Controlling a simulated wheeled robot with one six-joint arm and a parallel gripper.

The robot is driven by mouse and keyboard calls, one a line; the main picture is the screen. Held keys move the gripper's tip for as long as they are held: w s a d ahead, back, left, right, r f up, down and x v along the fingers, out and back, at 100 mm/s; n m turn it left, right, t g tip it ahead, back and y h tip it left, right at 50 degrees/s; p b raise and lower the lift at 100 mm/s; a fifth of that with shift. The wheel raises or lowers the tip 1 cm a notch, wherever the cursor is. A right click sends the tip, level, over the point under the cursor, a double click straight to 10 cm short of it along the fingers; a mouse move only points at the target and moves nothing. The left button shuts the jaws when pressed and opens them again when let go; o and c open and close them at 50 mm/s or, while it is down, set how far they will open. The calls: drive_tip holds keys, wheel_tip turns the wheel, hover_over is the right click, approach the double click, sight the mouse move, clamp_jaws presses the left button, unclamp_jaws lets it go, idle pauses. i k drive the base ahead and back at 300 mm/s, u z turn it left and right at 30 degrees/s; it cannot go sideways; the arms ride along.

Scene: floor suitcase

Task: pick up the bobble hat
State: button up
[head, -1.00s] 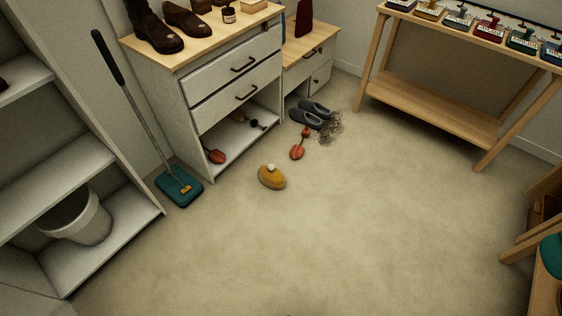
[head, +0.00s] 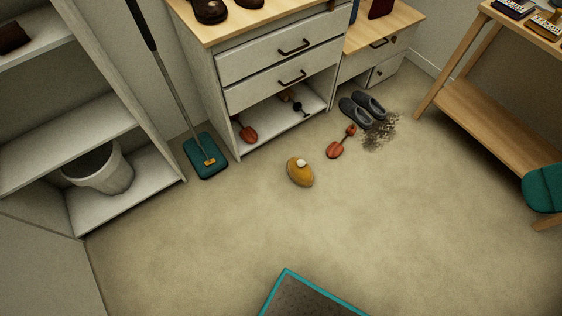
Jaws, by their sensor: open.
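The bobble hat (head: 300,174) is mustard yellow with a pale bobble on top. It lies on the carpet near the middle of the head view, in front of the white drawer unit and apart from the things around it. My gripper is not in view.
A teal floor sweeper (head: 205,158) with a long handle stands left of the hat. A red scoop (head: 336,150), grey slippers (head: 360,108) and a dirt patch (head: 379,133) lie to its right. A teal-edged mat (head: 312,298) shows at the bottom. Carpet in front is clear.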

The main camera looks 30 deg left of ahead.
sight(300, 171)
drive_tip(key=u, duration=1)
drive_tip(key=i, duration=0.9)
drive_tip(key=u, duration=1)
